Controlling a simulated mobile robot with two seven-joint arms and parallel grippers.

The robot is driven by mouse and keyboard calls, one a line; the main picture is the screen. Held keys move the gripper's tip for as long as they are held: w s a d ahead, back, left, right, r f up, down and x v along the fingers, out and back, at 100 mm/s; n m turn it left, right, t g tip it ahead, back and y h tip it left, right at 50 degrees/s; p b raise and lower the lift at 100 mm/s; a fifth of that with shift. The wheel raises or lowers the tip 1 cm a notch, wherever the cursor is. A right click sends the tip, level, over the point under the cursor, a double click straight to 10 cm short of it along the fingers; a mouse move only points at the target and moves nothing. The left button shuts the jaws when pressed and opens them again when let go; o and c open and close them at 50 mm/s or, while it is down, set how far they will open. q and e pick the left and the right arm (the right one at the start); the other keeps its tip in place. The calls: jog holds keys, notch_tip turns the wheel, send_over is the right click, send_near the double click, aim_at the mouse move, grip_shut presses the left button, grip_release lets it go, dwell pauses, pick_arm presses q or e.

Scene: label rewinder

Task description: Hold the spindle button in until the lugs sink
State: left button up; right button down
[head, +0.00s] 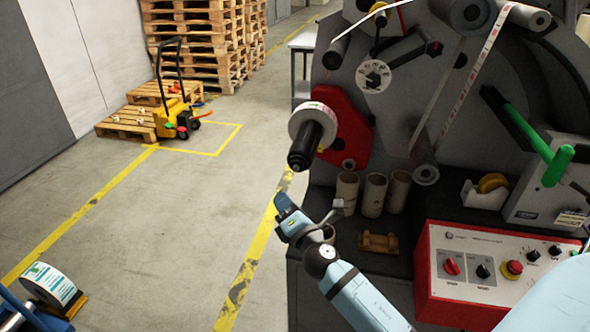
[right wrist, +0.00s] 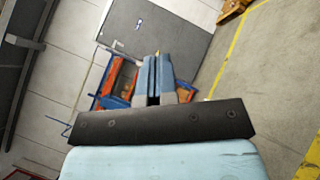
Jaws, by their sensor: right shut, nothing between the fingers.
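The black spindle (head: 308,143) sticks out toward me from the red plate (head: 348,128) on the rewinder, with a white label roll (head: 302,114) around its base end. Its front end faces down and left. The button and the lugs are too small to make out. My right gripper (head: 281,203) is below and slightly left of the spindle's front end, apart from it, and points up and left. In the right wrist view its fingers (right wrist: 154,78) are together with nothing between them. The spindle is not in the right wrist view. My left gripper is not in view.
Cardboard cores (head: 374,195) stand on the machine's dark shelf right of my gripper. A red-edged control box (head: 470,268) with knobs and an emergency stop is at lower right. A green handle (head: 530,135) juts out at right.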

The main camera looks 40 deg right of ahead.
jog(key=w+d, duration=0.5)
jog(key=d, duration=0.1)
jog(key=shift+w+d, duration=0.2)
jog(key=shift+w, duration=0.05)
dwell(2.0)
jog(key=shift+w+d, duration=0.3)
jog(key=shift+w+d, duration=0.25)
jog(key=shift+d, duration=0.05)
dwell(2.1)
dwell(0.6)
jog(key=shift+s+a, duration=0.55)
jog(key=shift+a, duration=0.1)
jog(key=shift+s+a, duration=1.65)
jog(key=shift+a, duration=0.25)
